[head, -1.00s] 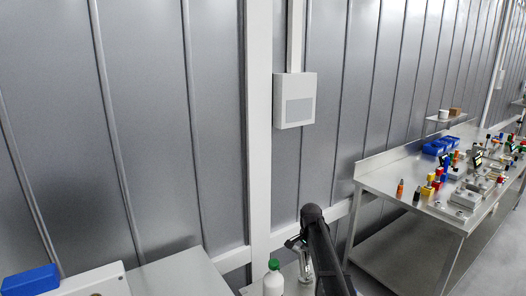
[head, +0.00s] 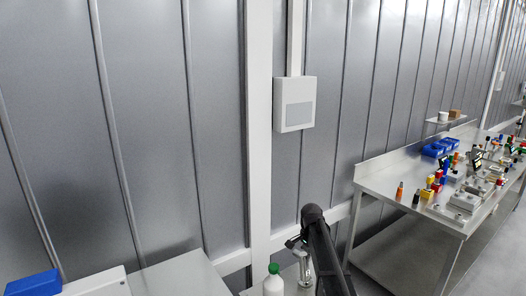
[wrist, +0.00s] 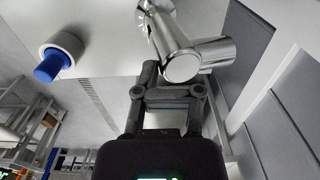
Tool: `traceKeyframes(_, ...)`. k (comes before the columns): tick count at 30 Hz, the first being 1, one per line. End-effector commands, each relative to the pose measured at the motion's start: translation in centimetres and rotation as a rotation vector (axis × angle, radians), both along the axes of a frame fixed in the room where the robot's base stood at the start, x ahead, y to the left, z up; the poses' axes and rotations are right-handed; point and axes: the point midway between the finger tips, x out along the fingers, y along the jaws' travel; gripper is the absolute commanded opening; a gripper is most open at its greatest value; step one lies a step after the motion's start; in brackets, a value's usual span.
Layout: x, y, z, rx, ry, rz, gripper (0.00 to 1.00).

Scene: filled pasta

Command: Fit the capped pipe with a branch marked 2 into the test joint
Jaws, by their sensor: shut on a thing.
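My gripper (wrist: 168,92) is shut on a shiny metal pipe with a side branch (wrist: 205,52). The pipe fills the upper middle of the wrist view, and the round end of one arm faces the camera. No number can be read on it. In the head view the metal pipe (head: 304,272) shows low in the middle, beside my dark arm, which hides part of the gripper. I cannot pick out the test joint in either view.
A white bottle with a green cap (head: 273,283) stands close left of the pipe. A white round thing with a blue centre (wrist: 60,56) shows in the wrist view. A steel bench (head: 378,184) with blue bins (head: 434,149) and many small parts stands at right. A grey wall is behind.

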Motion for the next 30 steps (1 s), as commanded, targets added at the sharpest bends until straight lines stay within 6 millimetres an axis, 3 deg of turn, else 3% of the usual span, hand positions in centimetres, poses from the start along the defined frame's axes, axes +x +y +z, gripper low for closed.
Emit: traceKeyframes(30,0.1,0.0,3.0,0.001,-0.001,0.0,0.0)
